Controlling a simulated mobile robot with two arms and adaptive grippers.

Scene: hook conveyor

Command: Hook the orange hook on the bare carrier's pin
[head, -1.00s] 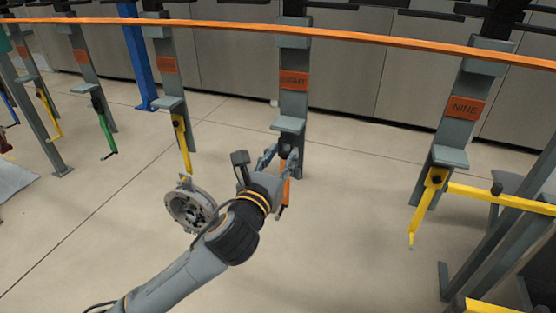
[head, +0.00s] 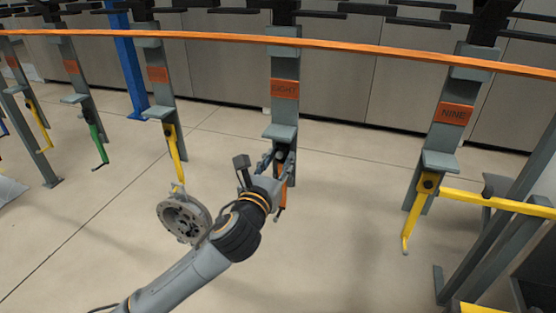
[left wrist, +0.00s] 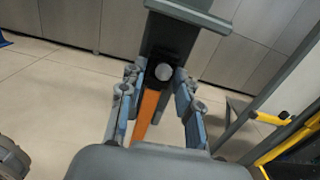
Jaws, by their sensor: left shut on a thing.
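The orange hook (head: 283,180) hangs at the lower end of the carrier marked EIGHT (head: 284,110). Its orange shank also shows in the left wrist view (left wrist: 149,112), below a dark block with a round, pale pin end (left wrist: 164,72). My left gripper (head: 279,160) is shut on the orange hook, with a finger on each side of its top in the left wrist view (left wrist: 157,80). The hook's top is at the pin; whether it is seated there I cannot tell. My right gripper is not in view.
The carrier marked NINE (head: 451,115) holds a yellow hook (head: 411,220), beside a yellow rail (head: 490,200) and grey posts. Carriers to the left hold a yellow hook (head: 176,155) and a green hook (head: 98,145). An orange rail (head: 350,47) crosses in front of the carriers.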

